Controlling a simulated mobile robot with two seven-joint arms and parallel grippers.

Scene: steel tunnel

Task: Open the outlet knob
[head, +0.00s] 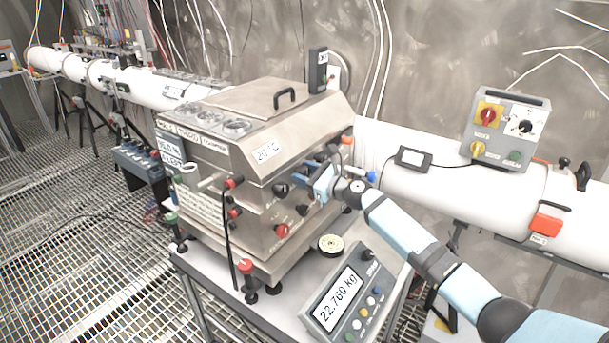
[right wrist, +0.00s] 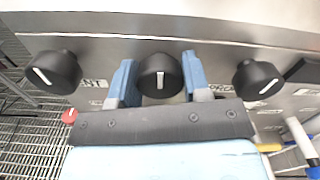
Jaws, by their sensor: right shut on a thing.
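In the right wrist view, three black knobs with white pointer lines sit in a row on the steel front panel. My right gripper (right wrist: 160,82) has its blue fingers shut on the middle knob (right wrist: 158,70), one on each side. Its white line stands upright. The left knob (right wrist: 52,71) and right knob (right wrist: 257,79) have slanted lines. Their labels are partly hidden, so I cannot tell which is named outlet. In the head view, my right gripper (head: 320,184) is at the front of the steel machine (head: 262,150) and hides the held knob. My left gripper is not in view.
A scale display (head: 347,300) reading 22.760 kg and a round brass-coloured piece (head: 331,244) are on the table below my right arm. Red knobs (head: 282,230) sit lower on the machine. A white pipe (head: 420,190) runs behind my arm, with a control box (head: 505,128) above it.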

